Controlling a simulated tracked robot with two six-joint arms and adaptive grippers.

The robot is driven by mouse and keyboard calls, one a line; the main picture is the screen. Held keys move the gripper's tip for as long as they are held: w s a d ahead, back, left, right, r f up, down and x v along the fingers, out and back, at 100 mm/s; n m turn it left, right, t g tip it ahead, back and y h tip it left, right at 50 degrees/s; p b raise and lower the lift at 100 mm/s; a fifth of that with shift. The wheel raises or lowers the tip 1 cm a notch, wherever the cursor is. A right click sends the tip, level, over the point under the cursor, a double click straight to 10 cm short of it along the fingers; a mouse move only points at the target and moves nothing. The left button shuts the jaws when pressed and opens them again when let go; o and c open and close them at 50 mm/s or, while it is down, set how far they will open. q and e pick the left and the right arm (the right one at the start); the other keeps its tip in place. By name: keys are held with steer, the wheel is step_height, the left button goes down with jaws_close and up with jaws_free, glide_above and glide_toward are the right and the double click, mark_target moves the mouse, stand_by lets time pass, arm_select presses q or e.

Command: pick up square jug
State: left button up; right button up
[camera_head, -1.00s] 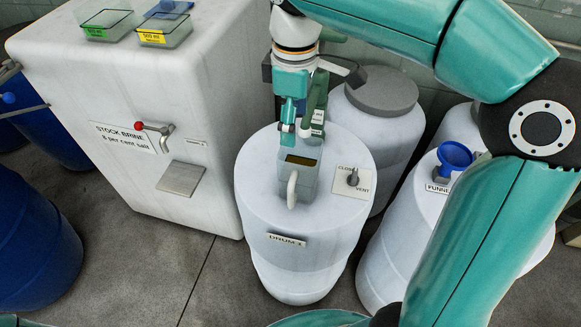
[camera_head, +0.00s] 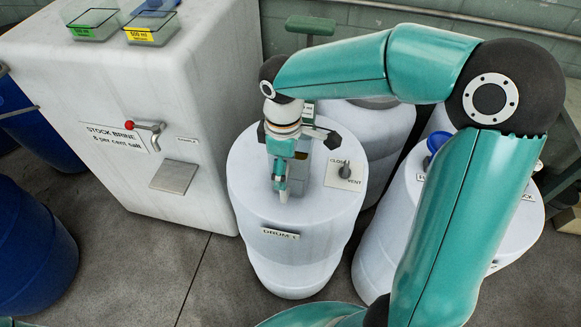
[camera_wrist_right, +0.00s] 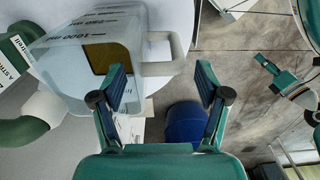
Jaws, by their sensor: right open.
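The square jug (camera_wrist_right: 95,50) is clear with volume marks and a dark brown-yellow patch inside. In the right wrist view it is at upper left, its pale handle (camera_wrist_right: 174,48) pointing right. In the head view the jug stands on top of drum 1 (camera_head: 275,212), largely hidden behind my right gripper (camera_head: 281,183). In the wrist view my right gripper (camera_wrist_right: 163,84) is open, its fingertips on either side of the handle's line. The handle looks just beyond the tips; contact cannot be told. My left gripper is not in view.
The vent plate (camera_head: 345,174) sits right of the jug on the drum top. The white stock brine tank (camera_head: 100,85) stands left, with small tubs (camera_head: 152,27) on top. A blue drum (camera_head: 35,250) is at far left. Other white drums (camera_head: 370,125) stand behind and right.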

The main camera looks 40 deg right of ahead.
steer(key=shift+f, duration=0.85)
steer(key=shift+w+r, duration=0.1)
jaws_close()
